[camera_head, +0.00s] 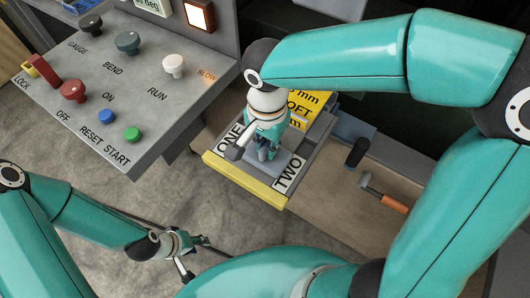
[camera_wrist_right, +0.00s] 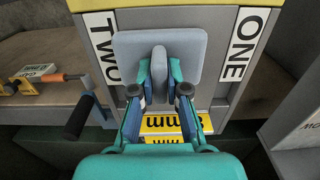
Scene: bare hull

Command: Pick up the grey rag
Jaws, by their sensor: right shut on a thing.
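The grey rag (camera_wrist_right: 184,50) is a light blue-grey square in the right wrist view, with a raised fold at its middle. It also shows in the camera_head view (camera_head: 287,166), partly hidden by my right gripper. It lies over the grey tray, between the labels ONE and TWO; I cannot tell whether it is lifted clear. My right gripper (camera_wrist_right: 159,62) points down and is shut on the rag's fold; it also shows in the camera_head view (camera_head: 265,155). My left gripper (camera_head: 198,258) is low at the left, away from the rag, its fingers apart and empty.
The grey tray (camera_head: 218,166) has a yellow front edge. Yellow blocks (camera_head: 306,107) stand behind the rag. An orange-handled tool (camera_head: 385,196) lies to the right. A control panel (camera_head: 150,95) with knobs and buttons stands at the left. Bare floor (camera_head: 110,175) is below the panel.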

